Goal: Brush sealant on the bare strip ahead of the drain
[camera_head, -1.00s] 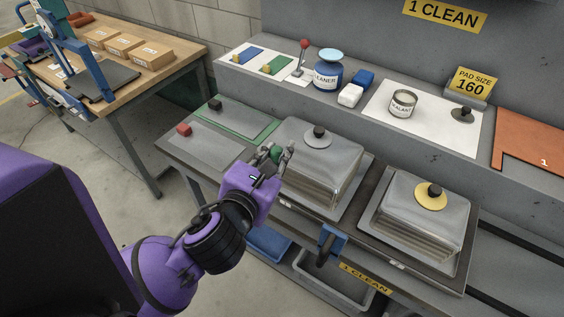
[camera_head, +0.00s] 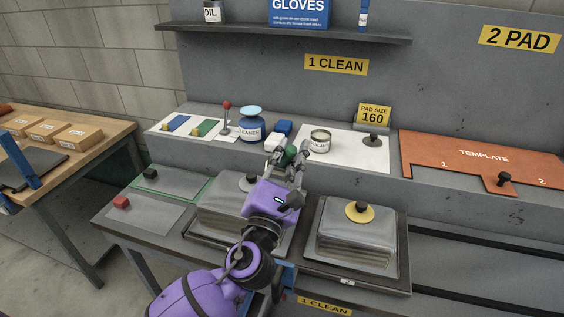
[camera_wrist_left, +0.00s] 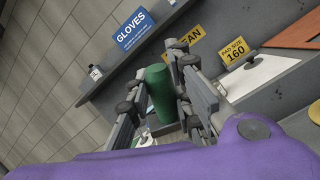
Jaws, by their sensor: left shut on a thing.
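My left gripper (camera_head: 289,150) is shut on a green-handled tool (camera_wrist_left: 160,92), whose green part stands between the fingers in the left wrist view. Its working end is hidden, so I cannot tell whether it is a brush. In the head view, the gripper is in front of the open sealant can (camera_head: 320,139), just left of it in the picture. I cannot tell whether it touches anything on the ledge. I cannot make out a drain or a bare strip. My right gripper is not in view.
A blue cleaner jar (camera_head: 250,130) and blue and white blocks (camera_head: 279,132) stand on the back ledge. An orange template (camera_head: 450,158) lies at the right.

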